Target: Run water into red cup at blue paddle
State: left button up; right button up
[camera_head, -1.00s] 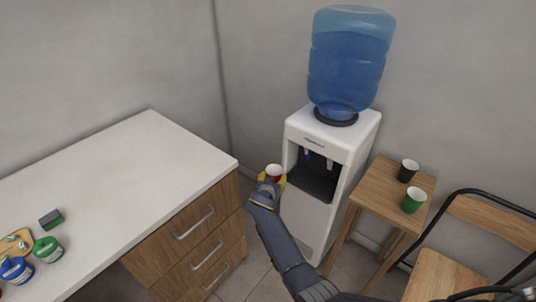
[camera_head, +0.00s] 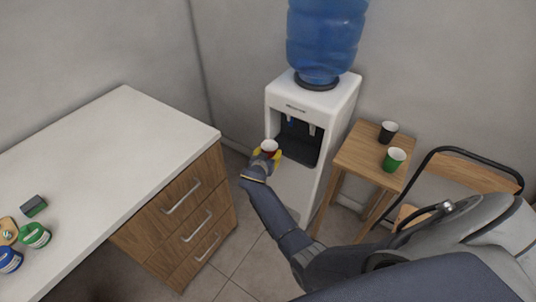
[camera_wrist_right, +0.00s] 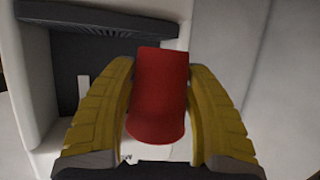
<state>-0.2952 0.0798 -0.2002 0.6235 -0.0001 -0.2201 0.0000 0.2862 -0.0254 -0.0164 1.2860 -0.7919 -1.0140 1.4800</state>
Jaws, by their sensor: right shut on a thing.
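The red cup (camera_head: 269,146), with a white inside, is held upright by my right gripper (camera_head: 267,156) at the left front of the water dispenser (camera_head: 310,101). In the right wrist view, the two yellow fingers close on either side of the red cup (camera_wrist_right: 158,95). The dispenser's dark bay (camera_head: 299,141) lies just right of and behind the cup. A small blue paddle (camera_head: 291,118) shows at the top left of the bay, with a pale one (camera_head: 312,129) to its right. My left gripper is out of view.
A blue water bottle (camera_head: 325,35) tops the dispenser. A wooden side table (camera_head: 360,152) at right bears a black cup (camera_head: 388,131) and a green cup (camera_head: 394,159). A chair (camera_head: 470,175) stands beyond. A white counter (camera_head: 120,150) with drawers is at left.

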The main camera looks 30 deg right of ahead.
jog(key=shift+w+d, duration=1.05)
jog(key=shift+d, duration=0.85)
jog(key=shift+w+d, duration=1)
jog(key=shift+d, duration=0.9)
jog(key=shift+w+d, duration=1.05)
jog(key=shift+d, duration=0.85)
jog(key=shift+w+d, duration=0.3)
jog(key=shift+d, duration=0.25)
jog(key=shift+w+d, duration=0.25)
jog(key=shift+d, duration=0.25)
jog(key=shift+a, duration=0.1)
jog(key=shift+s+a, duration=0.4)
jog(key=shift+a, duration=0.3)
jog(key=shift+s+a, duration=0.35)
jog(key=shift+a, duration=0.4)
jog(key=shift+s+a, duration=0.4)
jog(key=shift+a, duration=0.3)
